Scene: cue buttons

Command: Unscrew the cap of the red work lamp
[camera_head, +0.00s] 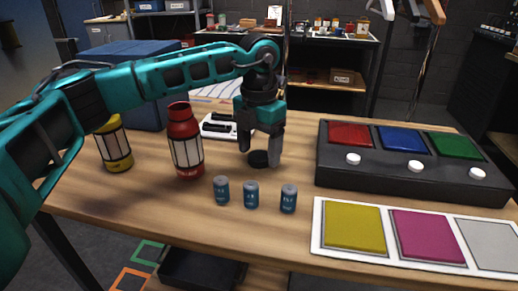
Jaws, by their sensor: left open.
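The red work lamp (186,150) stands upright on the wooden table, left of the middle, with a red top, a pale window band and a red base. My left gripper (260,152) is to the right of the lamp, pointing down and open, apart from the lamp. A black round disc (258,159), which looks like a cap, lies on the table between or just behind its fingertips; I cannot tell if they touch it. Three blue cylinders (251,195), like batteries, stand in front of the lamp and gripper. My right gripper is not in view.
A yellow lamp (114,145) stands at the left, partly behind my left arm, by a blue box (140,113). A black button box (405,176) and a white panel of coloured pads (319,232) fill the right side. A white tray (214,129) lies behind the gripper.

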